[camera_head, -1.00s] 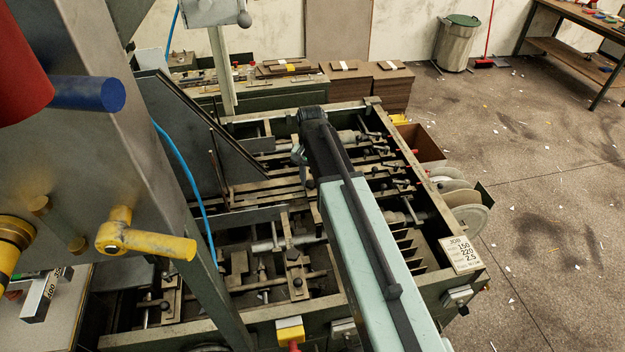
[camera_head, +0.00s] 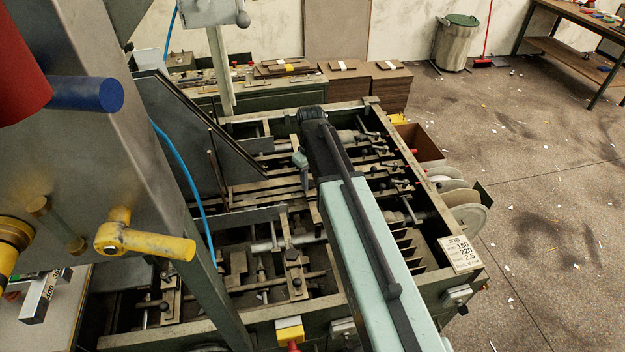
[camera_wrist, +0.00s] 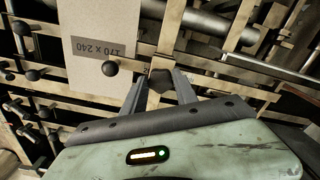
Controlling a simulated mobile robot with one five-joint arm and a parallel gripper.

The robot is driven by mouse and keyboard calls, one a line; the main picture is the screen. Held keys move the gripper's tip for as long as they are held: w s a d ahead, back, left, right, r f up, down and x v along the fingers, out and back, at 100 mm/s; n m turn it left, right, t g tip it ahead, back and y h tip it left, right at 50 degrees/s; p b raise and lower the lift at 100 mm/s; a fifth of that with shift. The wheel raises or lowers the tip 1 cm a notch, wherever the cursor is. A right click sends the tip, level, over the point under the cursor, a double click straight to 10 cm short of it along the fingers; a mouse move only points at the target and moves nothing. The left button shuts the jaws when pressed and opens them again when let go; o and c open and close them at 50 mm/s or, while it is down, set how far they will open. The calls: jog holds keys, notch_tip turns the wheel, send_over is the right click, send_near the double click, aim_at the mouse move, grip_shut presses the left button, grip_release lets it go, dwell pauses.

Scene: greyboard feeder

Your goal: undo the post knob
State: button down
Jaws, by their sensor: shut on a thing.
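In the wrist view a dark lobed knob (camera_wrist: 160,88) sits between the two fingers of my gripper (camera_wrist: 163,82). The fingers are shut on its sides, and the gripper body covers what lies nearer the camera. Pale metal bars of the feeder run around and behind the knob. In the head view my arm reaches over the feeder frame (camera_head: 228,118), and the arm hides the knob and the fingertips. I cannot tell how far the knob is turned.
A grey board marked 170 x 240 (camera_wrist: 95,35) lies beside the knob. Another dark ball knob (camera_wrist: 110,68) stands close to the left finger. A job card (camera_head: 460,254) sits on the frame's right corner. A yellow-handled lever (camera_head: 145,240) is at the left.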

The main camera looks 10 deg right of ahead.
aim_at(311, 183)
jog(key=n, duration=0.5)
jog(key=shift+d, duration=0.1)
jog(key=shift+n, duration=0.3)
dwell(0.4)
jog(key=c, duration=0.9)
grip_release()
jog(key=shift+c, duration=0.2)
jog(key=shift+r, duration=0.15)
notch_tip(311, 183, up, 8)
jog(key=p, duration=0.8)
jog(key=shift+f, duration=0.2)
